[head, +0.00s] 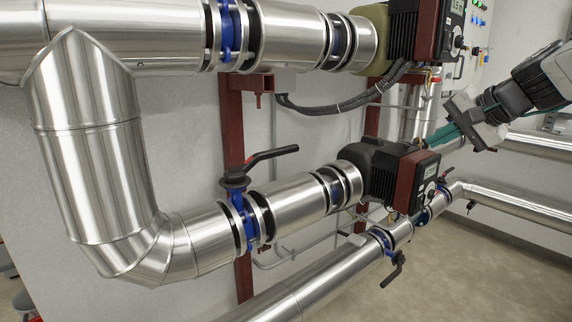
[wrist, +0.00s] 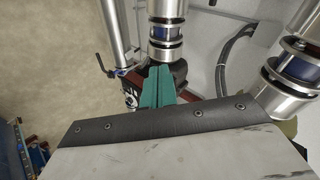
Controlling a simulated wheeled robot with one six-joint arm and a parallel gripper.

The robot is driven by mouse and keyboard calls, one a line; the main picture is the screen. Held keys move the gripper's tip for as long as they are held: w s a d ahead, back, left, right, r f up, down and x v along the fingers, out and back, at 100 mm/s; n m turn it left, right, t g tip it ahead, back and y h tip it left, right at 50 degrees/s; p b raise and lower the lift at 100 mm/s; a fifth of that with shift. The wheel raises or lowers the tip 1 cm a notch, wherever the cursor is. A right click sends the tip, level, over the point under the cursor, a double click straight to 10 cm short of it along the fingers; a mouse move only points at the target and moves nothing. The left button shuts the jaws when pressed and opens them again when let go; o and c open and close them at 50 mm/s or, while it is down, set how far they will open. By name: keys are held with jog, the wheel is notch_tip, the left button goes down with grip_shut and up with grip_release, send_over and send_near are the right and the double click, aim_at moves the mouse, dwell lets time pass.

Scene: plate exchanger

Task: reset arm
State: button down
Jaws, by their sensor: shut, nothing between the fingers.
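My gripper (head: 428,140) is at the right in the head view, at the end of my arm, which comes in from the upper right. Its green fingers are shut with nothing between them. They point left, in front of or beside the lower pump (head: 409,178); whether they touch it I cannot tell. In the wrist view the green fingers (wrist: 154,90) lie together, with the pump partly hidden behind them.
Silver insulated pipes (head: 90,120) run across the left and top. A blue valve with a black and red handle (head: 262,158) is on the lower pipe. An upper pump (head: 425,30) and a control panel (head: 478,30) are above. The floor (head: 470,260) at lower right is clear.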

jog(key=s+a+f+n+g+h, duration=0.1)
jog(key=s+f, duration=0.4)
jog(key=s, duration=0.5)
jog(key=s+a+f+n+g+h, duration=0.2)
jog(key=s+f+n+g, duration=0.2)
jog(key=s, duration=0.6)
jog(key=s+a+f+n+g+h, duration=0.1)
jog(key=s+a+f+n+g, duration=0.1)
jog(key=s+f, duration=0.5)
jog(key=shift+s+a+f+n+g+h, duration=0.2)
jog(key=shift+s+a+n+g+h, duration=0.3)
jog(key=shift+s, duration=1.55)
jog(key=shift+d+t, duration=0.15)
jog(key=shift+t, duration=0.15)
jog(key=shift+d, duration=0.1)
